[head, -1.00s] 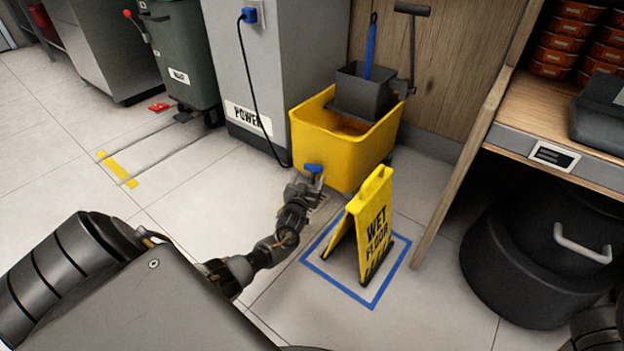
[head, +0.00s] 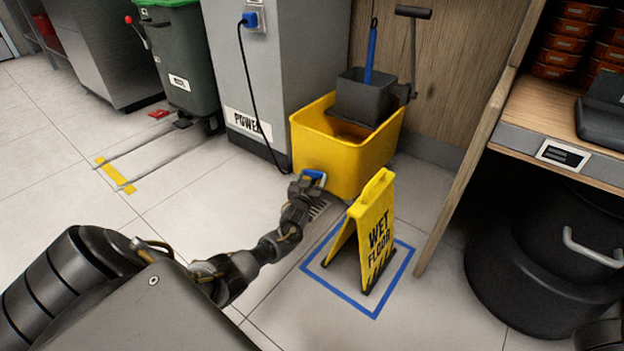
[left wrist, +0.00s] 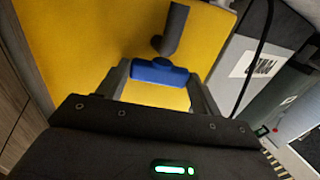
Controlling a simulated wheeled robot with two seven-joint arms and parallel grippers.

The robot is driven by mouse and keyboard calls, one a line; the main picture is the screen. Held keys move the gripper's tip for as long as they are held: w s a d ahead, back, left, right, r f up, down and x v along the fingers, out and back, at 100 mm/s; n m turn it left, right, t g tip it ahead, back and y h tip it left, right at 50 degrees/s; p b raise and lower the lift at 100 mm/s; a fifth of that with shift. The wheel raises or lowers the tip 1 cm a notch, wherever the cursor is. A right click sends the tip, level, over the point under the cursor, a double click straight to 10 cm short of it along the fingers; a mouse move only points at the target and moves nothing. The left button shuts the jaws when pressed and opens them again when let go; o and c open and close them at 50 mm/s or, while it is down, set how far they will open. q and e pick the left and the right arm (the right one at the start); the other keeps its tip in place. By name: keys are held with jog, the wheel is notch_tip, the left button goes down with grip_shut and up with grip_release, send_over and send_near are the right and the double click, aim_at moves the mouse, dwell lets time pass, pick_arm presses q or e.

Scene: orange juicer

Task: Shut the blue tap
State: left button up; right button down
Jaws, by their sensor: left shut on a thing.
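The blue tap (head: 314,174) sits low on the front of the yellow mop bucket (head: 336,150). In the left wrist view the tap's blue bar handle (left wrist: 160,71) lies crosswise between the two fingers, below a dark spout. My left gripper (head: 311,181) is shut on the handle, with one finger at each end of the bar in the left wrist view. In the head view the gripper partly hides the tap. My right gripper is not in view.
A yellow wet floor sign (head: 368,232) stands just right of my left forearm, inside a blue taped square (head: 376,312). A grey cabinet (head: 262,75) with a black cord is behind left. The floor at left is mostly clear. A wooden counter (head: 545,110) is at right.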

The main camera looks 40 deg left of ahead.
pick_arm(q)
jog(key=shift+s+a+m+t+h, duration=0.1)
jog(key=shift+a+m+t+h, duration=0.1)
jog(key=shift+m+h, duration=0.3)
jog(key=shift+a+m+t+h, duration=0.2)
jog(key=shift+m+h, duration=0.1)
jog(key=shift+h, duration=0.4)
jog(key=shift+m+h, duration=0.5)
jog(key=shift+h, duration=0.2)
jog(key=shift+m+t+h, duration=0.3)
jog(key=shift+m+h, duration=0.7)
jog(key=shift+h, duration=0.6)
jog(key=o, duration=0.7)
